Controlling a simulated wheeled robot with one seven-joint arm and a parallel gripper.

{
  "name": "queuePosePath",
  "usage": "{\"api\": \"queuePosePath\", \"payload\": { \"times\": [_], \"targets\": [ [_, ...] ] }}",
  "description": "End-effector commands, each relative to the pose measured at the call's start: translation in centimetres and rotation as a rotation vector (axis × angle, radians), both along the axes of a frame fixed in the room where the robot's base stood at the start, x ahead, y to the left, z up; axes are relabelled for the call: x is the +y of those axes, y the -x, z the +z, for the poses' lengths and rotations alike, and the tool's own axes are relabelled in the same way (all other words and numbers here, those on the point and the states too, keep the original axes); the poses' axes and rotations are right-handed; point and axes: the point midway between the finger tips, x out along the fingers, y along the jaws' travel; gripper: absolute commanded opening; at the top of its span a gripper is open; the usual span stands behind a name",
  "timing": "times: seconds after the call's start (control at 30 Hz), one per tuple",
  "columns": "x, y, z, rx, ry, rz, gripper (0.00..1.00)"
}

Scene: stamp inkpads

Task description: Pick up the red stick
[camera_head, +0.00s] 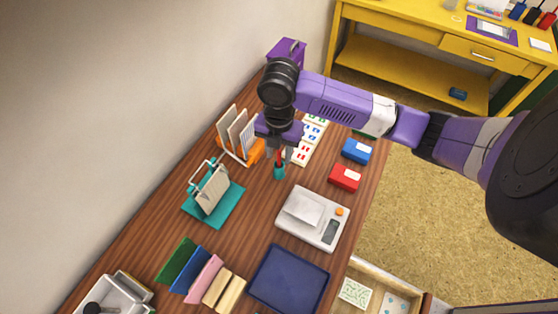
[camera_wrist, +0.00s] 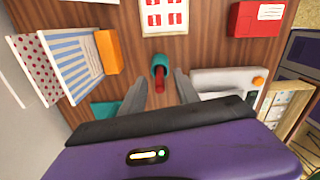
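The red stick (camera_wrist: 160,84) stands in a small teal holder (camera_wrist: 159,61) on the wooden table. In the head view the red stick (camera_head: 279,158) shows just above the teal holder (camera_head: 279,173), under my gripper (camera_head: 280,153). In the wrist view my gripper (camera_wrist: 161,76) is open, one finger on each side of the stick, with a gap visible on both sides. It points down from above. The exact depth of the fingertips against the stick is hard to tell.
An orange rack of cards (camera_head: 247,146) and a teal card stand (camera_head: 213,196) stand to the left. A white scale (camera_head: 330,238) lies nearer. A red box (camera_head: 344,178) and a blue box (camera_head: 356,151) sit to the right. A navy tray (camera_head: 287,279) lies at the front.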

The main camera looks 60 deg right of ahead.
Motion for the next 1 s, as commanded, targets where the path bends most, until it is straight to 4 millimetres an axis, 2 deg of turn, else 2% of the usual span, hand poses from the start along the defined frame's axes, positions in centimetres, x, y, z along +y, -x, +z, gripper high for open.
{"api": "queuePosePath", "payload": {
  "times": [0.03, 0.2, 0.23, 0.73, 0.87, 1.0],
  "targets": [
    [0.0, 0.0, 0.0, 0.0, 0.0, 0.0, 0.38],
    [0.0, 0.0, 0.0, 0.0, 0.0, 0.0, 0.04],
    [0.0, 0.0, 0.0, 0.0, 0.0, 0.0, 0.0],
    [0.0, -0.1, 0.5, -0.002, 0.0, 0.0, 0.0],
    [-0.1, -0.1, 1.6, -0.002, 0.002, 0.0, 0.0],
    [0.0, -0.1, 3.8, -0.003, 0.001, 0.002, 0.0]
  ]
}}
